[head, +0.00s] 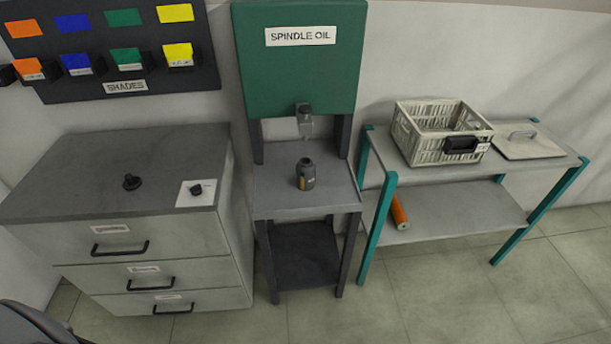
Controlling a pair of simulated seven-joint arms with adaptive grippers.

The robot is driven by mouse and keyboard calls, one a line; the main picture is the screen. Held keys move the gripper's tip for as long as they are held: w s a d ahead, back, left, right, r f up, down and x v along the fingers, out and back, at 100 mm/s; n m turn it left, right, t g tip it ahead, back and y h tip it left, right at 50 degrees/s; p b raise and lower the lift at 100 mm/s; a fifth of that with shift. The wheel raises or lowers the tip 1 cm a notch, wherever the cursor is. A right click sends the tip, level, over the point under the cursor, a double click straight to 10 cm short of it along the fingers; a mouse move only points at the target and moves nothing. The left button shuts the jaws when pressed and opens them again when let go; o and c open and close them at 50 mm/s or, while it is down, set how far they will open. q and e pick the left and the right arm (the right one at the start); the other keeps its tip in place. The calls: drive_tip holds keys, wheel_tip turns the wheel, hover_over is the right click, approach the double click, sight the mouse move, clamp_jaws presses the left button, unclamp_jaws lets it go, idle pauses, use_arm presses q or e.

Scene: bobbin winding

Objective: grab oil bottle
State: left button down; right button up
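The oil bottle (307,176) is a small dark grey bottle with a short neck and a yellow-orange label patch. It stands upright on the grey shelf of the spindle oil stand (268,197), below the dispenser nozzle (305,124) and apart from it. The green panel (297,75) above carries a "SPINDLE OIL" sign. Neither of my grippers can be seen in the head view, so nothing visible touches the bottle.
A drawer cabinet (85,190) with dark knobs on top stands left of the oil stand. A teal-legged rack (440,205) stands to the right, with a cream crate (417,145), a flat lid (528,148) and an orange cylinder (399,212). Bottle surroundings are clear.

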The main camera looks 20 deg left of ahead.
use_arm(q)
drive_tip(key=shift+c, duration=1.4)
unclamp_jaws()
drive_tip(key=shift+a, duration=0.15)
